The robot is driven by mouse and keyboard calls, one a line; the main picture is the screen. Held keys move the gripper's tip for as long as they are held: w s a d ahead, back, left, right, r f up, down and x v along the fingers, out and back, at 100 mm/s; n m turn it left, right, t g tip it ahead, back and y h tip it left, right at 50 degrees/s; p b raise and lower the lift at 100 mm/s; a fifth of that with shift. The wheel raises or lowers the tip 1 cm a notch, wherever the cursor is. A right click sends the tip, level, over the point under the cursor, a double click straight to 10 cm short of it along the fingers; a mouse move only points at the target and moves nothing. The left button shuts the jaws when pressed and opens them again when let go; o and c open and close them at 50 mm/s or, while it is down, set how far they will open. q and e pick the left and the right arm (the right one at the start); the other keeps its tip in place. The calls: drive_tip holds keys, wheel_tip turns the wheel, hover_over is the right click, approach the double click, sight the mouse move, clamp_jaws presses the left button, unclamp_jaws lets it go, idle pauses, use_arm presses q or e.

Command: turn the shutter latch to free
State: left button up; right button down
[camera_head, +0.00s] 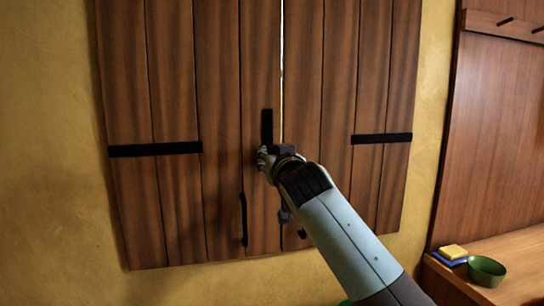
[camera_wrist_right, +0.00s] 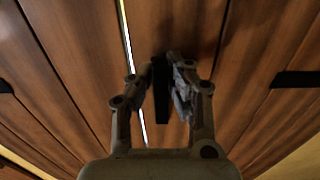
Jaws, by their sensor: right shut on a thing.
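The wooden shutter (camera_head: 220,60) is two plank leaves, with a narrow bright gap between them. The shutter latch (camera_head: 267,122) is a short black bar, standing upright on the left leaf beside the gap. My right gripper (camera_head: 263,157) is at the bar's lower part and hides it in the head view. In the right wrist view the dark latch bar (camera_wrist_right: 160,105) runs between the fingers of my right gripper (camera_wrist_right: 160,76), which are shut on it. My left gripper is in neither view.
Black hinge straps (camera_head: 155,149) cross the leaves, and a slim black handle (camera_head: 244,220) hangs low on the left leaf. At right, a wooden counter (camera_head: 520,262) bears a green bowl (camera_head: 487,271) and a yellow sponge-like block (camera_head: 453,252). Dark pegs (camera_head: 505,21) stick out above.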

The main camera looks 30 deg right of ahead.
drive_tip(key=shift+r, duration=0.15)
drive_tip(key=c, duration=1.3)
unclamp_jaws()
drive_tip(key=shift+w, duration=0.1)
drive_tip(key=v, duration=1.2)
drive_tip(key=shift+f, duration=0.3)
